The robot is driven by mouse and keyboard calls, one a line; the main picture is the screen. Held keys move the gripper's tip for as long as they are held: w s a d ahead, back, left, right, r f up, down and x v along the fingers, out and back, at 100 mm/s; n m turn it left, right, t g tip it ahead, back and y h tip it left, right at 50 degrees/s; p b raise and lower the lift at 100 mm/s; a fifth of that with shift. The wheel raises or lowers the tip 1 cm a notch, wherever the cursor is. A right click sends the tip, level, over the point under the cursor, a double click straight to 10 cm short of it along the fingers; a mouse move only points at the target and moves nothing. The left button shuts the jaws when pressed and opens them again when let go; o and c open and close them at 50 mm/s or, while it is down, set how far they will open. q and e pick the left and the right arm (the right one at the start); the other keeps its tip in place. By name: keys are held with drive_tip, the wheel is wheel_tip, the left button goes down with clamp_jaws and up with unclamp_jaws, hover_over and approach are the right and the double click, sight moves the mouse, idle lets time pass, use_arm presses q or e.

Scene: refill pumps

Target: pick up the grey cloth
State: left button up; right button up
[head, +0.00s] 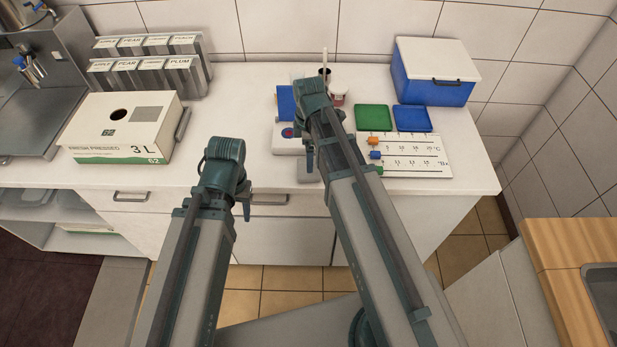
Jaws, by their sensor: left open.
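A small flat grey patch, which may be the grey cloth (307,173), lies near the counter's front edge, partly hidden by my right arm. I cannot make out its full shape. My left gripper (246,211) is open and points down in front of the counter's drawer fronts, to the left of the grey patch and apart from it. My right gripper (309,161) hangs over the counter at the grey patch. Its fingers are too small and dark to tell whether they are open or touch it.
A juice carton (124,128) and labelled bins (147,73) stand at left. A white device (286,144), a jar (338,98), green tray (374,118), blue tray (412,118), scale board (425,158) and blue cooler (433,90) surround my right arm. Counter between carton and device is clear.

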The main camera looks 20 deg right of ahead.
use_arm(q)
drive_tip(key=shift+f, duration=0.55)
use_arm(e)
drive_tip(key=shift+f, duration=0.5)
use_arm(q)
drive_tip(key=shift+f, duration=0.1)
use_arm(e)
drive_tip(key=shift+f, duration=0.1)
wheel_tip(320, 180, down, 5)
drive_tip(key=b, duration=0.5)
drive_tip(key=shift+w+f+b, duration=0.1)
drive_tip(key=shift+w+b, duration=0.05)
drive_tip(key=shift+b, duration=0.15)
use_arm(q)
wheel_tip(320, 180, down, 5)
use_arm(e)
drive_tip(key=c, duration=1)
drive_tip(key=shift+r, duration=0.25)
